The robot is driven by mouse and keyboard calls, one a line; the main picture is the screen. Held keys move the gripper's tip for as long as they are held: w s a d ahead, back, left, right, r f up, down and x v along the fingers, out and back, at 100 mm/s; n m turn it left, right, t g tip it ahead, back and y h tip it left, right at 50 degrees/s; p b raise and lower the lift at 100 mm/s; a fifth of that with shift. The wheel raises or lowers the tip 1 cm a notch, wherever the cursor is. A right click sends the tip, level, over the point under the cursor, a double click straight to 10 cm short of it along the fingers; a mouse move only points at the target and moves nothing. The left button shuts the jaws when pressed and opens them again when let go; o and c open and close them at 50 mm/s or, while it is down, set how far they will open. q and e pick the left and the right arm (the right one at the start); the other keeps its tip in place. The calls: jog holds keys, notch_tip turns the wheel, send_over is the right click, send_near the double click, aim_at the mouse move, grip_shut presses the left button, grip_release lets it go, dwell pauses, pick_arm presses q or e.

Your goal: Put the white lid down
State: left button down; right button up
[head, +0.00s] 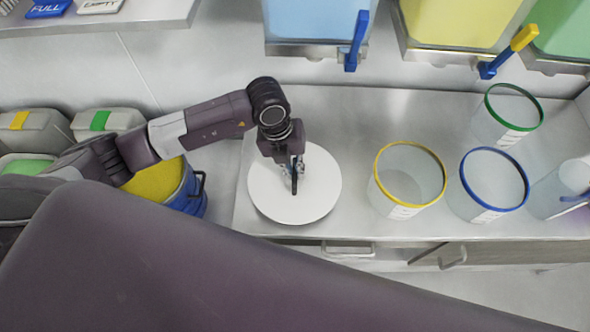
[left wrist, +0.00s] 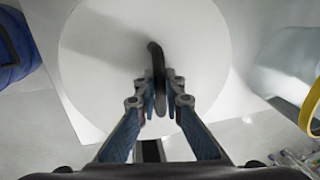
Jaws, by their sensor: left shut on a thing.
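The white lid (head: 318,203) is a flat round disc over the left end of the steel counter in the head view. It fills the upper middle of the left wrist view (left wrist: 100,55). My left gripper (head: 294,178) is above the lid's middle, its fingers pointing down. In the left wrist view my left gripper (left wrist: 160,103) is closed around the lid's dark upright handle (left wrist: 155,55). I cannot tell whether the lid's underside touches the counter. My right gripper is not in view.
The steel counter (head: 350,110) holds clear containers with yellow (head: 410,146), blue (head: 495,152) and green (head: 514,88) rims to the right. A blue drum (head: 190,190) with yellow contents stands left of the counter. Coloured hoppers with levers (head: 355,40) hang at the back.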

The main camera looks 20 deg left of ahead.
aim_at(286, 177)
pick_arm(q)
jog(key=shift+f, duration=0.8)
jog(key=c, duration=2)
grip_release()
jog(key=shift+c, duration=0.2)
jog(key=shift+r, duration=0.15)
notch_tip(286, 177, up, 12)
jog(key=a+b, duration=0.2)
jog(key=b, duration=0.1)
jog(key=shift+s+f, duration=0.2)
jog(key=shift+s, duration=0.1)
jog(key=shift+s+a+f, duration=0.1)
